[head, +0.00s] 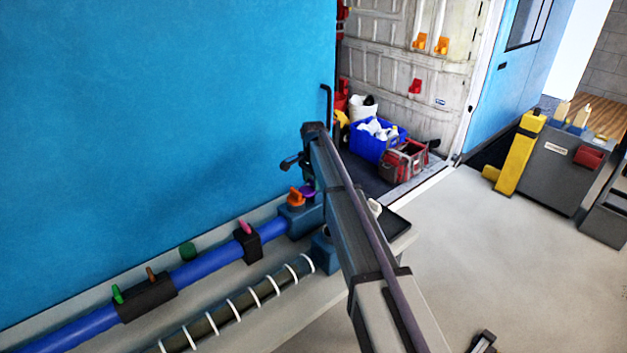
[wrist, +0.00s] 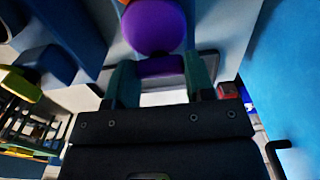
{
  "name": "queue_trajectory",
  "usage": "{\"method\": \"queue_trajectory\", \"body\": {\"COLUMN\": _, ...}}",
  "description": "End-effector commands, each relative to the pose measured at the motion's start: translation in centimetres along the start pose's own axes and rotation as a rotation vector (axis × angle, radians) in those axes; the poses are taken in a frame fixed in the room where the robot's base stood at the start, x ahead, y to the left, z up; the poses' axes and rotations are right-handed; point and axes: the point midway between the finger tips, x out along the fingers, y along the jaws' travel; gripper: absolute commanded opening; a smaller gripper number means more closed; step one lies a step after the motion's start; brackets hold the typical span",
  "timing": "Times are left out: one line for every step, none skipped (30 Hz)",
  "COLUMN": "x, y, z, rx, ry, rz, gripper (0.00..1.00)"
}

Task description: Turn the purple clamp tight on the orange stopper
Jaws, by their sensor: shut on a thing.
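The purple clamp (head: 308,193) sits at the end of the blue duct, right beside the orange stopper (head: 295,197). In the wrist view the clamp shows as a round purple disc (wrist: 154,25) with a purple tab below it. My gripper (wrist: 161,80) has its two teal fingers on either side of this tab and is shut on it. A small bit of orange (wrist: 125,2) shows at the top edge of the wrist view, just beyond the disc. In the head view my arm hides part of the area around the clamp, and my fingertips are hard to make out.
The blue duct (head: 210,266) runs along the blue wall (head: 160,120), with pegs in dark blocks (head: 146,297). A dark tube with white rings (head: 240,305) lies in front. A blue bin (head: 368,146) and a red tool bag (head: 405,160) stand behind.

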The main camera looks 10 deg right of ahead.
Motion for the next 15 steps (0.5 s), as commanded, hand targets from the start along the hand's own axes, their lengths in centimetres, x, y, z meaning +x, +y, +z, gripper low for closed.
{"method": "queue_trajectory", "body": {"x": 0.02, "y": 0.05, "z": 0.02, "rx": 0.007, "ry": -0.001, "rz": 0.001, "gripper": 0.25}}
{"method": "queue_trajectory", "body": {"x": 0.02, "y": 0.05, "z": 0.02, "rx": 0.009, "ry": -0.001, "rz": 0.001, "gripper": 0.25}}
{"method": "queue_trajectory", "body": {"x": 0.02, "y": 0.05, "z": 0.02, "rx": 0.011, "ry": -0.001, "rz": 0.001, "gripper": 0.25}}
{"method": "queue_trajectory", "body": {"x": 0.02, "y": 0.05, "z": 0.02, "rx": 0.012, "ry": -0.001, "rz": 0.001, "gripper": 0.25}}
{"method": "queue_trajectory", "body": {"x": 0.02, "y": 0.05, "z": 0.02, "rx": 0.012, "ry": -0.001, "rz": 0.001, "gripper": 0.25}}
{"method": "queue_trajectory", "body": {"x": 0.02, "y": 0.05, "z": 0.02, "rx": 0.013, "ry": -0.001, "rz": 0.001, "gripper": 0.25}}
{"method": "queue_trajectory", "body": {"x": 0.02, "y": 0.05, "z": 0.02, "rx": 0.013, "ry": -0.001, "rz": 0.001, "gripper": 0.25}}
{"method": "queue_trajectory", "body": {"x": 0.02, "y": 0.05, "z": 0.02, "rx": 0.013, "ry": -0.001, "rz": 0.001, "gripper": 0.25}}
{"method": "queue_trajectory", "body": {"x": 0.02, "y": 0.05, "z": 0.02, "rx": 0.013, "ry": -0.001, "rz": 0.001, "gripper": 0.25}}
{"method": "queue_trajectory", "body": {"x": 0.02, "y": 0.05, "z": 0.01, "rx": 0.013, "ry": -0.001, "rz": 0.001, "gripper": 0.25}}
{"method": "queue_trajectory", "body": {"x": 0.02, "y": 0.05, "z": 0.01, "rx": 0.013, "ry": -0.001, "rz": 0.001, "gripper": 0.25}}
{"method": "queue_trajectory", "body": {"x": 0.02, "y": 0.05, "z": 0.01, "rx": 0.013, "ry": -0.001, "rz": 0.001, "gripper": 0.25}}
{"method": "queue_trajectory", "body": {"x": 0.02, "y": 0.05, "z": 0.01, "rx": 0.013, "ry": -0.001, "rz": 0.001, "gripper": 0.25}}
{"method": "queue_trajectory", "body": {"x": 0.02, "y": 0.06, "z": 0.01, "rx": 0.012, "ry": -0.001, "rz": 0.001, "gripper": 0.51}}
{"method": "queue_trajectory", "body": {"x": 0.02, "y": 0.06, "z": 0.01, "rx": 0.012, "ry": -0.001, "rz": 0.001, "gripper": 0.55}}
